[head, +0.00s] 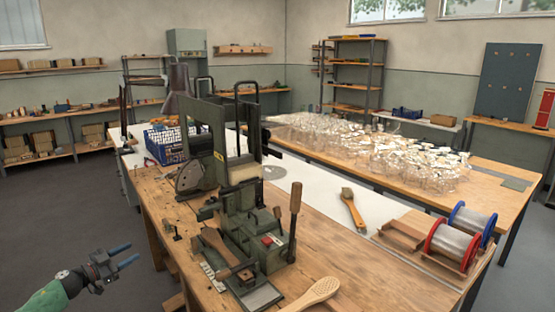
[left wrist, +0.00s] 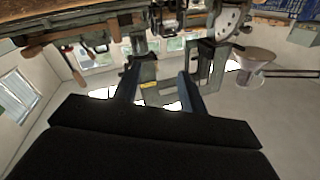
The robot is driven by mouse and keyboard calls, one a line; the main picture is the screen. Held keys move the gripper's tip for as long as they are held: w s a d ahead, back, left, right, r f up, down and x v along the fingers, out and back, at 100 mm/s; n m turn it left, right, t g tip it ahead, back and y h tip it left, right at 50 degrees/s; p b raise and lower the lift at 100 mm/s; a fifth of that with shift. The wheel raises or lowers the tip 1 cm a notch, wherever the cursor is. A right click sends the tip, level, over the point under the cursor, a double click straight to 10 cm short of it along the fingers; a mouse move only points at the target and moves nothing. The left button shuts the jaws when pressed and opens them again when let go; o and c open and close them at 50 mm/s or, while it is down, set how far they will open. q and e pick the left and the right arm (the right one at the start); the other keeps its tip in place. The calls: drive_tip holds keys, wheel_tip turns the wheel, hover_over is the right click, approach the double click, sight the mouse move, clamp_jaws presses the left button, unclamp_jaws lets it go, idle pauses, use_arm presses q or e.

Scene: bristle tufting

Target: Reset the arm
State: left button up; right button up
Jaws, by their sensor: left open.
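My left gripper (head: 123,256) is at the lower left of the head view, off the left edge of the workbench (head: 360,281) and over the floor. Its two blue fingers are apart and empty, pointing right toward the bench. In the left wrist view the fingers (left wrist: 158,92) stand apart with nothing between them, and the scene appears upside down. A green tufting machine (head: 250,215) with a long wooden-handled lever stands on the bench, right of the gripper. A wooden brush body (head: 217,246) lies at the machine's front. My right gripper is not in view.
A wooden paddle brush (head: 314,293) lies at the bench's front edge, and another brush (head: 352,207) lies farther back. A red wire spool (head: 452,246) and a blue one (head: 472,222) stand at the right. A blue crate (head: 166,146) sits behind the machine. Open floor surrounds the gripper.

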use_arm(q)
drive_tip(key=w+a+r+n+t+y, duration=0.35)
drive_tip(key=a+r+n+y, duration=0.2)
drive_tip(key=y, duration=0.75)
drive_tip(key=s+d+f+n+g+y, duration=0.1)
drive_tip(key=s+d+f+g, duration=0.5)
drive_tip(key=s+d, duration=0.55)
drive_tip(key=s+d+f+g+y, duration=0.1)
drive_tip(key=s+d+f+g, duration=0.3)
drive_tip(key=s+d+f, duration=0.55)
drive_tip(key=s+d+f+g+h, duration=0.2)
drive_tip(key=s+d, duration=0.5)
drive_tip(key=s, duration=0.5)
drive_tip(key=s+d+f+n+g+h+p, duration=0.1)
drive_tip(key=s+d+f, duration=0.3)
drive_tip(key=s+d, duration=0.3)
drive_tip(key=s+d+f+n+g+h, duration=0.1)
drive_tip(key=s+d, duration=0.6)
drive_tip(key=s, duration=1)
drive_tip(key=shift+f+g+h+p, duration=0.3)
drive_tip(key=shift+f+g+h, duration=0.5)
drive_tip(key=shift+f+g, duration=0.1)
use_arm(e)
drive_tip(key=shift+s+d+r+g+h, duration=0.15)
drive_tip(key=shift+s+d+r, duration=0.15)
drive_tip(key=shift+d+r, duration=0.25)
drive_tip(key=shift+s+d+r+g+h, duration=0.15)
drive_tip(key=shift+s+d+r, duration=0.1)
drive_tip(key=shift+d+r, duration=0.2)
